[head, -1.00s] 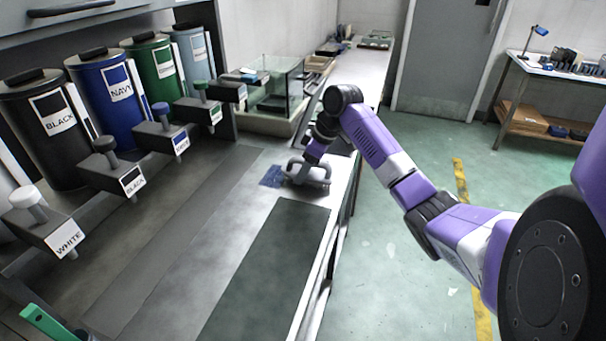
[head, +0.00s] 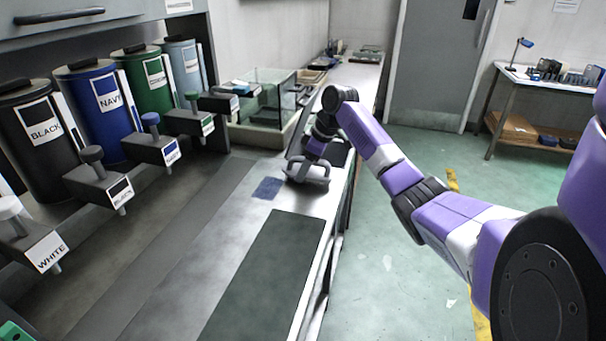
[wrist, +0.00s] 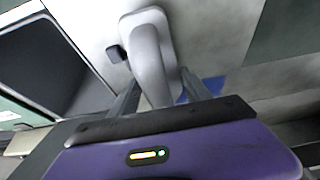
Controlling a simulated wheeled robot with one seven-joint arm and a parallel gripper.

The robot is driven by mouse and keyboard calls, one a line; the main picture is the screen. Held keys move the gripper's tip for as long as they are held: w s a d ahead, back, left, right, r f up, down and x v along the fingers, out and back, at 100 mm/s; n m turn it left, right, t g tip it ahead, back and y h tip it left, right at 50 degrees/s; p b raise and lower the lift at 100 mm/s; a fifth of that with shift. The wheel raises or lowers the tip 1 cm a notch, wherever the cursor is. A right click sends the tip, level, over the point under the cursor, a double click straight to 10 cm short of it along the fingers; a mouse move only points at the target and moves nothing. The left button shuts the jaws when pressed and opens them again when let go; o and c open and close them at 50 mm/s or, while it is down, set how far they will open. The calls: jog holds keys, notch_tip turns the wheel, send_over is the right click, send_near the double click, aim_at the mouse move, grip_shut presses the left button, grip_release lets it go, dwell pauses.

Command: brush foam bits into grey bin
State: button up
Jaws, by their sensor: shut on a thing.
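My gripper (head: 304,158) is low over the counter, shut on a light grey looped handle (head: 314,172). In the wrist view this handle (wrist: 150,50) runs up between the fingers (wrist: 160,92). Whether bristles are under it cannot be seen. A small dark cube (wrist: 115,53), perhaps a foam bit, lies just left of the handle. A dark-floored, grey-rimmed bin (wrist: 45,68) is left of it in the wrist view. In the head view the bin (head: 339,153) is partly hidden behind my arm. A blue patch (head: 268,188) lies on the counter left of the handle.
A dark green mat (head: 265,275) covers the near counter. Black, navy, green and pale blue canisters (head: 92,100) with labelled dispensers (head: 150,148) line the left. A glass tank (head: 265,97) stands behind. The counter's right edge drops to open floor (head: 390,270).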

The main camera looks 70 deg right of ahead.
jog(key=shift+w+d+f+b, duration=0.15)
jog(key=shift+d+b, duration=1.1)
jog(key=shift+d, duration=0.65)
jog(key=shift+w+d+b, duration=0.15)
jog(key=shift+d+b, duration=1.05)
jog(key=shift+d, duration=0.65)
jog(key=shift+w+d+b, duration=0.1)
jog(key=shift+d+b, duration=0.8)
jog(key=shift+d, duration=0.05)
jog(key=shift+r, duration=0.25)
